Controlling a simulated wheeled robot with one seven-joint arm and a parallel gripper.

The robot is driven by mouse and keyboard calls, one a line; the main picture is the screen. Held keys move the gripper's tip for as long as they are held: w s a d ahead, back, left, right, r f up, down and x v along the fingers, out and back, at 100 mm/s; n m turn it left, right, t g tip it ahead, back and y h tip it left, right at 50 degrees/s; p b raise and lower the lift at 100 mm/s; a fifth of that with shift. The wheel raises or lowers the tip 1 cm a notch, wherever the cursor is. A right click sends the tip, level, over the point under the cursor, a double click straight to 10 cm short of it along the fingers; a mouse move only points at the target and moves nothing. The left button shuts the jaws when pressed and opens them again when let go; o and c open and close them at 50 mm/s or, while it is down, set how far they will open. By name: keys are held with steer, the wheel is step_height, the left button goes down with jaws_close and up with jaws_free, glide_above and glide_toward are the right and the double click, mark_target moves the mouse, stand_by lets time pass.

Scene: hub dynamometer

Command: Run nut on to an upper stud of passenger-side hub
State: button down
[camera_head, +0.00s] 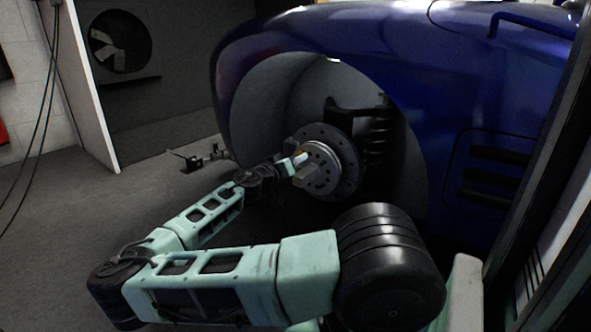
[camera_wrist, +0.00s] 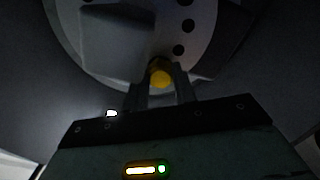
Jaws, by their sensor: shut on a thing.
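The passenger-side hub (camera_head: 329,160) sits in the open wheel arch of a blue car, with a round dark disc and a paler centre face. In the wrist view the hub face (camera_wrist: 200,35) fills the top, with several dark round holes. My gripper (camera_wrist: 160,72) is shut on a small yellow nut (camera_wrist: 160,78), held right in front of the hub's lower part as the wrist view shows it. In the head view my gripper (camera_head: 300,160) is at the hub's left side. Whether the nut touches a stud is too dark to tell; the stud is hidden.
The blue car body (camera_head: 480,80) surrounds the wheel arch (camera_head: 270,100). A dark spring (camera_head: 378,135) stands behind the hub. A low metal stand (camera_head: 200,158) is on the floor to the left. Open grey floor (camera_head: 60,230) lies at left.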

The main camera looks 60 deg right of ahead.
steer(key=c, duration=1.4)
jaws_free()
steer(key=shift+s+r, duration=0.1)
steer(key=shift+r, duration=0.1)
steer(key=shift+o, duration=0.2)
